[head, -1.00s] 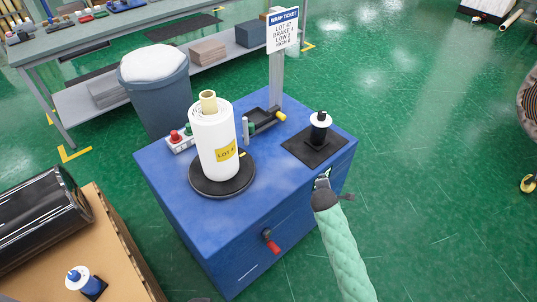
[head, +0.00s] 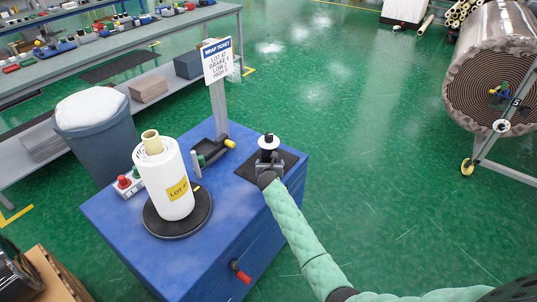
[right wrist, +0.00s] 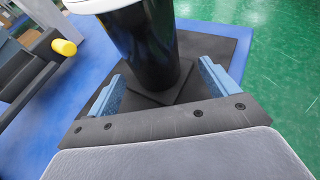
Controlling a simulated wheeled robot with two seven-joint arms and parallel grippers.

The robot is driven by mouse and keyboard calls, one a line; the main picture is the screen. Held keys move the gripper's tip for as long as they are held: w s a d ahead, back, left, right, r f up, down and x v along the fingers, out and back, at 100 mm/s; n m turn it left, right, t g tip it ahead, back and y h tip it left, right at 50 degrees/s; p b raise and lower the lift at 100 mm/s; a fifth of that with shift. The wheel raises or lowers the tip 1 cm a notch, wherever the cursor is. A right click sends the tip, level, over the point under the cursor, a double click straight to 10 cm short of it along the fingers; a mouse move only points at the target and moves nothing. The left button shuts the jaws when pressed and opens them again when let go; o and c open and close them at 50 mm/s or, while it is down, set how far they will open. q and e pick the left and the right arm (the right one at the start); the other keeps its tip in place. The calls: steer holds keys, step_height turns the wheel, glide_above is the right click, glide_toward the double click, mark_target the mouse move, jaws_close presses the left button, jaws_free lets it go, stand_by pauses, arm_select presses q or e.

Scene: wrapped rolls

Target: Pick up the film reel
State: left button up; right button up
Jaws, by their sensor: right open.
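The film reel (head: 268,145), a small black cylinder with a white disc on top, stands upright on a square black pad (head: 248,168) at the right end of the blue cabinet. It also shows in the right wrist view as a glossy black cylinder (right wrist: 150,45), cut off at the top. My right gripper (head: 268,163) is open at the near side of the reel, low by the pad. In the right wrist view its blue-padded fingers stand either side of the reel's lower part, with gaps visible. My left gripper is not in view.
On the blue cabinet (head: 215,240) a large white roll (head: 165,185) stands on a black turntable, left of the reel. A sign post (head: 217,105) and a yellow-tipped black bracket (head: 212,150) stand behind.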

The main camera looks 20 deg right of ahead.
mark_target(269, 159)
steer(key=shift+w+f+p, duration=0.1)
steer(key=shift+w+p, duration=0.25)
steer(key=shift+w, duration=0.35)
steer(key=x, duration=0.3)
steer(key=shift+a+p, duration=0.15)
steer(key=shift+p, duration=0.15)
steer(key=shift+w+f, duration=0.3)
steer(key=shift+w, duration=0.1)
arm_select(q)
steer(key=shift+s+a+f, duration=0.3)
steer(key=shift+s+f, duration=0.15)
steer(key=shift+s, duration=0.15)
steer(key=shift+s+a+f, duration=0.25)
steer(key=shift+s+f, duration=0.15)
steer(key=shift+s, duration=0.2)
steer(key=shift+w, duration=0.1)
arm_select(e)
steer(key=c, duration=1.5)
steer(key=shift+o, duration=0.2)
steer(key=shift+r, duration=0.1)
